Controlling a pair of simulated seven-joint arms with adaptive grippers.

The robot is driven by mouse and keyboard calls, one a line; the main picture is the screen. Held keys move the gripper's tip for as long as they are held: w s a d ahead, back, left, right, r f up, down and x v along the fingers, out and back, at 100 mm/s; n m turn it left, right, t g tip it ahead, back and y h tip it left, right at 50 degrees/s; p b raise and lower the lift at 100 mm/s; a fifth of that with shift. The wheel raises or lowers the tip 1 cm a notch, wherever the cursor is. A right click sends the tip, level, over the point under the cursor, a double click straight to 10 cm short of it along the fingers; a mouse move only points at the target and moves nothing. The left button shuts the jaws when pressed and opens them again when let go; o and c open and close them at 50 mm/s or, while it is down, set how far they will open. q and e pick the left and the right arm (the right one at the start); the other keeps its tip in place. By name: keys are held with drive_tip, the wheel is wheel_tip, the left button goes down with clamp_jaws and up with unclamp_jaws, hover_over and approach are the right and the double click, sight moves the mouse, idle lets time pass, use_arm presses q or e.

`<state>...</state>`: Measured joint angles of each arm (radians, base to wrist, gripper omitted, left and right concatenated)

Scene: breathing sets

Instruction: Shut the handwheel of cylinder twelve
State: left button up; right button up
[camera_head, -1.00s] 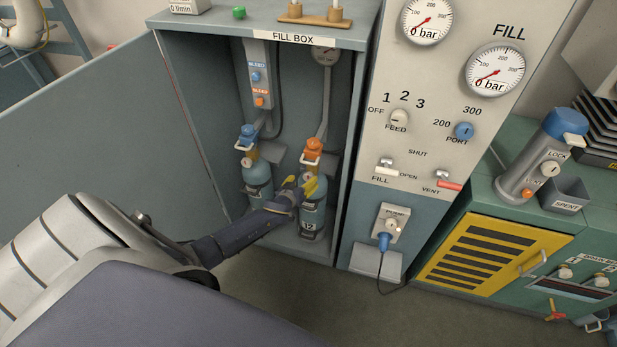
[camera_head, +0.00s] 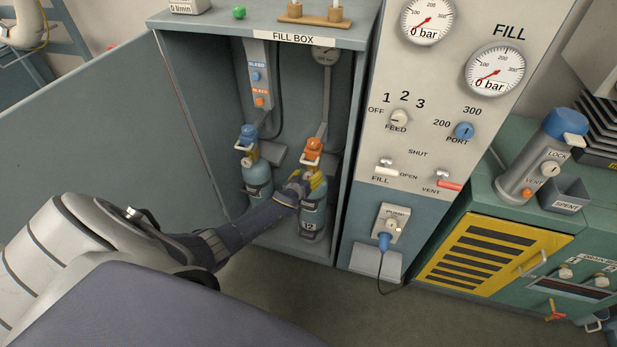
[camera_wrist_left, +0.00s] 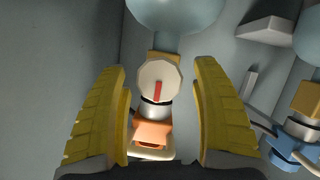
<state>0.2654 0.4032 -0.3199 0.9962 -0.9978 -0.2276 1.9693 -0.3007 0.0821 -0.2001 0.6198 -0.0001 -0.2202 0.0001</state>
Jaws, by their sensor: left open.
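Cylinder twelve (camera_head: 313,218) is the teal bottle on the right inside the fill box, marked 12, with an orange fitting (camera_head: 314,147) on top. In the left wrist view, a white many-sided handwheel (camera_wrist_left: 160,82) with a red mark faces me, between the teal bottle (camera_wrist_left: 176,12) and the orange fitting (camera_wrist_left: 153,132). My left gripper (camera_head: 318,183) has yellow fingers and is in front of the valve. In the wrist view the open fingers (camera_wrist_left: 160,66) stand on either side of the handwheel, with gaps. My right gripper is out of view.
A second teal cylinder (camera_head: 258,178) with a blue fitting stands just left of cylinder twelve. The fill box (camera_head: 183,105) walls enclose both, and its door (camera_head: 85,140) stands open on the left. The fill panel (camera_head: 430,150) rises on the right.

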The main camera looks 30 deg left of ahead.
use_arm(q)
drive_tip(key=c, duration=1.3)
drive_tip(key=shift+o, duration=0.2)
drive_tip(key=shift+m+y, duration=0.3)
drive_tip(key=shift+m, duration=0.1)
drive_tip(key=shift+d+m+y, duration=0.1)
drive_tip(key=shift+m+y, duration=0.5)
drive_tip(key=shift+m, duration=0.2)
drive_tip(key=shift+c, duration=0.2)
drive_tip(key=shift+w+r+m+g+y, duration=0.1)
drive_tip(key=shift+m+g+y, duration=0.3)
drive_tip(key=shift+m+y, duration=0.45)
drive_tip(key=shift+m, duration=0.25)
